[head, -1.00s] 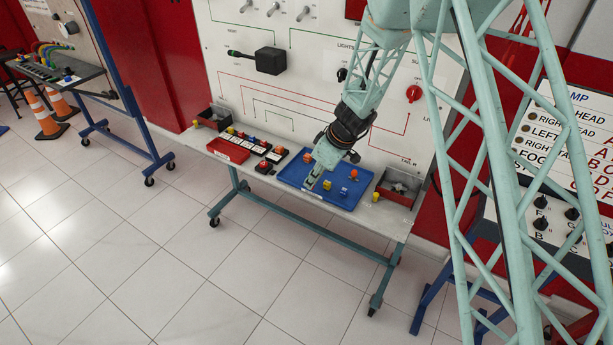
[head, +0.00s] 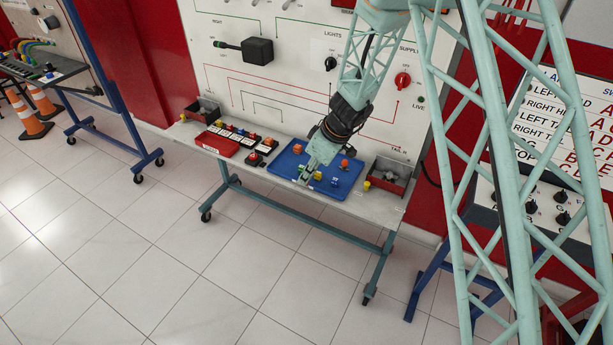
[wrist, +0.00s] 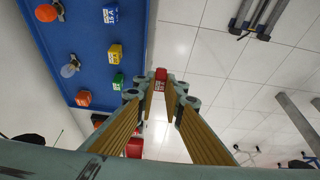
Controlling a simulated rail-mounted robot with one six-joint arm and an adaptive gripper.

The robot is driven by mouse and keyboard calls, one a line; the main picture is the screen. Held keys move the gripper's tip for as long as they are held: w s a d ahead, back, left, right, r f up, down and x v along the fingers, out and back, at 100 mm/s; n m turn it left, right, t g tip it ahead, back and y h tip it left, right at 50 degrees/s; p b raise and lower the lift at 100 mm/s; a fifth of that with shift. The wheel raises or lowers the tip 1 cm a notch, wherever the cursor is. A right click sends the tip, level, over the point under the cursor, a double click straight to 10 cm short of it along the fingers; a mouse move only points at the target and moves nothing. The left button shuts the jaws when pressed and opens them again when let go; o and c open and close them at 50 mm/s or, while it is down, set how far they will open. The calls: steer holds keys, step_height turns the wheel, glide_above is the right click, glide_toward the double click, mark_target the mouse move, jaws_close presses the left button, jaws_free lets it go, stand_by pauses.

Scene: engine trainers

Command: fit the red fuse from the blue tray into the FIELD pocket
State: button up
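A red fuse (wrist: 161,76) with a white label sits between my fingertips in the wrist view. My gripper (wrist: 160,82) is shut on it. In the head view my gripper (head: 305,178) is at the front left edge of the blue tray (head: 290,163), and the red fuse cannot be made out there. The tray also shows in the wrist view (wrist: 85,30); the held fuse appears just outside its edge. A row of dark pocket blocks (head: 235,134) with coloured fuses lies left of the tray. The FIELD label is too small to read.
A red-sided bin (head: 390,176) stands at the right end of the bench. The wall panel rises behind.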

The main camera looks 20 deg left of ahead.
steer(key=w+d+r+m+t+h, duration=0.1)
steer(key=d+m, duration=0.3)
steer(key=d, duration=0.5)
steer(key=w+d+r+m+t+h, duration=0.1)
steer(key=w+d+r+m, duration=0.2)
steer(key=d, duration=0.7)
steer(key=w+d+r+m+t+h, duration=0.1)
steer(key=w+d+r+m, duration=0.1)
steer(key=d+m, duration=0.4)
steer(key=d, duration=0.4)
steer(key=shift+d+r+m+t+h, duration=0.15)
steer(key=shift+r+m+t+h, duration=0.1)
steer(key=shift+m+t+h, duration=0.05)
steer(key=shift+o, duration=0.2)
steer(key=s+d+r+m+h, duration=0.2)
steer(key=d+m, duration=0.3)
steer(key=d, duration=0.6)
steer(key=shift+s+d, duration=0.25)
steer(key=shift+s, duration=0.3)
steer(key=shift+a, duration=0.15)
